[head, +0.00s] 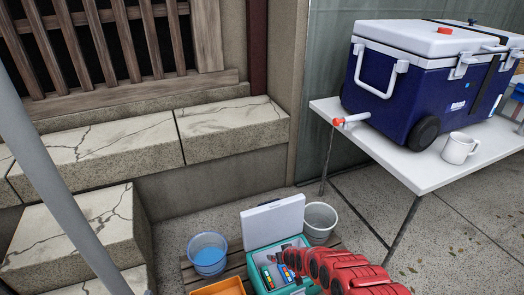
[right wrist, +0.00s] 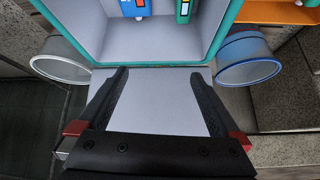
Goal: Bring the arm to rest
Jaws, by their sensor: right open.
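My right arm comes in red from the bottom of the head view and reaches over a teal cooler box (head: 249,254) with its white lid (head: 272,222) raised. My right gripper (right wrist: 160,72) is open and empty in the right wrist view, its two dark fingers apart in front of the lid, next to the box opening. A blue-labelled carton (right wrist: 135,8) and a green-labelled one (right wrist: 184,10) lie inside the box. In the head view the arm hides part of the box. My left gripper is in neither view.
A blue bucket (head: 207,257) and a grey bucket (head: 319,222) flank the box on a wooden pallet, with an orange crate (head: 222,287) in front. A white table (head: 420,172) at right holds a large blue cooler (head: 405,95) and a white mug (head: 457,150). Stone steps are left.

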